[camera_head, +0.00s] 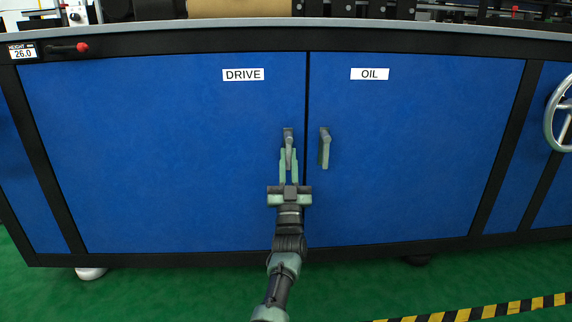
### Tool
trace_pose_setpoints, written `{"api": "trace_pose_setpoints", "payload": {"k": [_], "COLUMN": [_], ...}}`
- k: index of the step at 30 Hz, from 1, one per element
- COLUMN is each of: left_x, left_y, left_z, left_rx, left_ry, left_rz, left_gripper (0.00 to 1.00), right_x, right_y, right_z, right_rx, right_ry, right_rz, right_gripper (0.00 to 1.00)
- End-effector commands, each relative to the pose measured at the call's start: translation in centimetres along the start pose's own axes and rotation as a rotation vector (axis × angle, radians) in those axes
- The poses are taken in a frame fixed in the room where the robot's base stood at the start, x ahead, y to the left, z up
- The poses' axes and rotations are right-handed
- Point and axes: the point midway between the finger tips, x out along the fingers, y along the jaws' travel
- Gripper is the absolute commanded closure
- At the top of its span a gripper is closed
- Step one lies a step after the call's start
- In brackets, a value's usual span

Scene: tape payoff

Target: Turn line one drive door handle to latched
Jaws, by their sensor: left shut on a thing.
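The blue drive door (150,150), labelled DRIVE, is on the left of the cabinet and looks closed. Its grey handle (288,138) is near the door's right edge and hangs about straight down. My left gripper (289,156) reaches up from below with its two pale green fingers shut on the handle's lower part, hiding some of it. My right gripper is not in view.
The blue OIL door (420,150) is to the right, with its own grey handle (324,148) close beside my gripper. Green floor (190,295) lies in front.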

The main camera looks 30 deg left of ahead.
Motion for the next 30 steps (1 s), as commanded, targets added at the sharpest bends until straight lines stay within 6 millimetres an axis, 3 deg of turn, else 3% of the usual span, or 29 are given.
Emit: {"api": "trace_pose_setpoints", "payload": {"k": [20,21,22,30], "left_x": [-0.02,-0.02,-0.02,0.01], "left_y": [0.27,0.27,0.27,0.24], "left_z": [0.06,0.05,0.05,0.01], "left_rx": [-0.044,-0.044,-0.044,-0.042], "left_ry": [-0.003,-0.002,-0.002,-0.001], "left_rz": [-0.042,-0.042,-0.042,-0.041], "left_gripper": [1.0,0.74,0.66,0.64], "right_x": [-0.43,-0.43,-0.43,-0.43], "right_y": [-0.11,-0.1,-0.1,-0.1], "right_z": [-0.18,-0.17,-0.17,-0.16], "right_rx": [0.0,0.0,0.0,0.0], "right_ry": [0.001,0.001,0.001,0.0], "right_rz": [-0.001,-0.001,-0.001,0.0], "right_gripper": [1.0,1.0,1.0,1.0]}}
